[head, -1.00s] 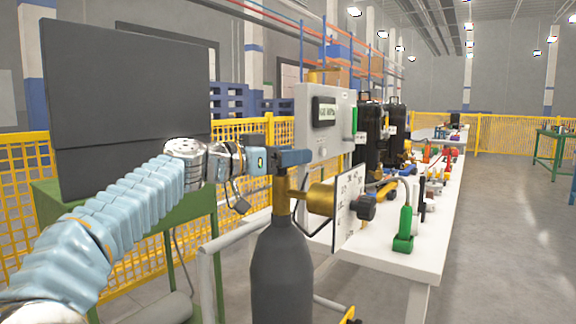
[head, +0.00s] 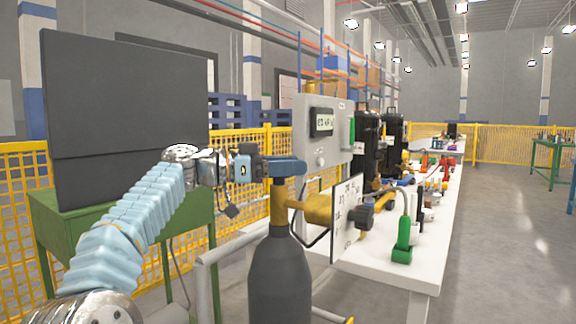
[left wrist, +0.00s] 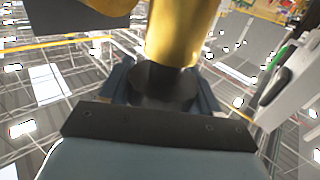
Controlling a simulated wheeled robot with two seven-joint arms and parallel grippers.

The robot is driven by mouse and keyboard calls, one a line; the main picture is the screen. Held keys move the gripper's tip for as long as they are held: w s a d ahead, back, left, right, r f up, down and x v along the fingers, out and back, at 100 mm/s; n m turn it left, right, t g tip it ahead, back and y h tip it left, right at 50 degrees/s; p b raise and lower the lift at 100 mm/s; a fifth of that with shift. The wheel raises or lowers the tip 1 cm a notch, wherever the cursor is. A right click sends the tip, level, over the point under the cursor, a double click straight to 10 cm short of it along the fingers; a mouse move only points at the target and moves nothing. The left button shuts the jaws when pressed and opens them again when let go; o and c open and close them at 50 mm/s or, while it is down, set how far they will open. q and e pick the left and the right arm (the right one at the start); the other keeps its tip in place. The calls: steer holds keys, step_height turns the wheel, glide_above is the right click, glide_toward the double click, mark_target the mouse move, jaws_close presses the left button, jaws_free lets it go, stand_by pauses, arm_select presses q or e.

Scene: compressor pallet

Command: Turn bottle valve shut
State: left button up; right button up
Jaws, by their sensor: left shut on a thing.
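A dark grey gas bottle (head: 279,278) stands upright in the lower middle of the head view, with a brass valve body (head: 279,205) on top. In the left wrist view the fingers are shut on the dark valve handwheel (left wrist: 163,84), under the brass body (left wrist: 180,35). The fingers partly hide the handwheel. My right gripper is not in view.
A white bench (head: 385,258) right of the bottle carries a green tool (head: 403,240), a grey control box (head: 312,130) and black cases. A grey rail (head: 205,285) stands left of the bottle. A yellow fence (head: 20,210) runs behind.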

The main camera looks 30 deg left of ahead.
arm_select(q)
steer(key=o, duration=1)
steer(key=shift+c, duration=0.2)
steer(key=v, duration=1.4)
steer(key=shift+b, duration=0.3)
